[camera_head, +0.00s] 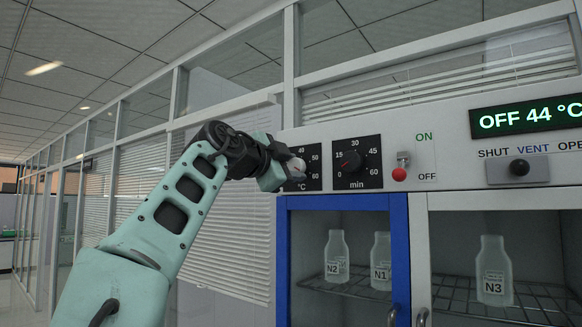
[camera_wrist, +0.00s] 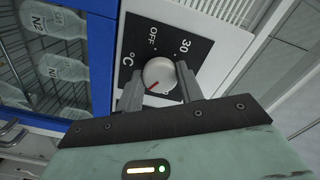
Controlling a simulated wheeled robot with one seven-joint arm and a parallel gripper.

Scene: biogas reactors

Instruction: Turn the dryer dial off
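The temperature dial is a pale round knob (camera_wrist: 159,74) with a red pointer on a black square plate marked OFF, 30 and °C. In the wrist view its pointer aims to the lower left, near the 60 end of the scale. My gripper (camera_wrist: 158,76) has one finger on each side of the knob, close against it; I cannot tell whether they press on it. In the head view my gripper (camera_head: 292,170) is at the left plate and covers most of that dial. The green display (camera_head: 528,118) reads OFF 44 °C.
Right of my gripper are the minute dial (camera_head: 351,161), a toggle switch with a red tip (camera_head: 400,172) and the vent slider (camera_head: 519,167). Below is a blue-framed glass door (camera_head: 398,250) with labelled bottles behind it. Free room lies to the left, before blinds (camera_head: 222,240).

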